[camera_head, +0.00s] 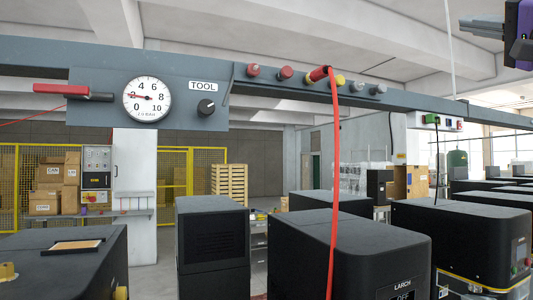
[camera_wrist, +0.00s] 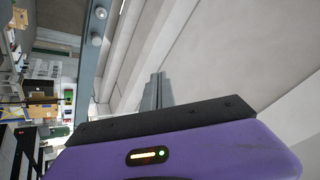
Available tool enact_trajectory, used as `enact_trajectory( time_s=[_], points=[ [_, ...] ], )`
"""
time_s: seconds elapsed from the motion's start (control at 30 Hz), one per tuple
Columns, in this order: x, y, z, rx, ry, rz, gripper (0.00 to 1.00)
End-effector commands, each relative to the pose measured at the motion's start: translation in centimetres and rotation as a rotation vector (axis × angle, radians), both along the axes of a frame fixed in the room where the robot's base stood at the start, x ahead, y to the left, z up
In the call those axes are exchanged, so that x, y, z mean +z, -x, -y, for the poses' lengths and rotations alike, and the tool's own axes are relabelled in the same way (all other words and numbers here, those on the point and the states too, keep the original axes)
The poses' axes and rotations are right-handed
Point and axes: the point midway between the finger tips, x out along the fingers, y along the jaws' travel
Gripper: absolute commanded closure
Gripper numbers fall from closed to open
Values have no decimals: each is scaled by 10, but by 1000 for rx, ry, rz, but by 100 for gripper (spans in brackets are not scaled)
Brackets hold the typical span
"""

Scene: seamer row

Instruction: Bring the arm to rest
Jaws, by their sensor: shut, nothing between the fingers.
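My gripper (camera_head: 478,25) is at the top right of the head view, partly cut off by the frame edge. Its grey fingers point left and its body is purple. It is raised above the overhead beam and apart from it in the picture. In the wrist view the two grey fingers (camera_wrist: 157,90) lie together above the black and purple housing. The gripper is shut and empty.
A grey overhead beam (camera_head: 300,88) crosses the head view, with a gauge (camera_head: 147,99), a red-handled lever (camera_head: 62,90) and several couplings. A red hose (camera_head: 336,180) hangs from one coupling. Black machines (camera_head: 365,240) stand below. Around the gripper is open air.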

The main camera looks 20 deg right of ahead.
Motion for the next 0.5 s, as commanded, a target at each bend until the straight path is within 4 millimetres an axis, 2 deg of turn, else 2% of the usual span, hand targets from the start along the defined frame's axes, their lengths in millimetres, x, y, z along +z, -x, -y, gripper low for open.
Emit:
enact_trajectory(
  time_s=[0.03,0.2,0.37,0.5],
  points=[
    [-22,-10,10,-30,10,15,100],
    [-93,-32,31,-155,69,62,100],
    [-167,-49,38,-264,115,70,100],
    [-235,-60,32,-350,156,54,100]
  ],
)
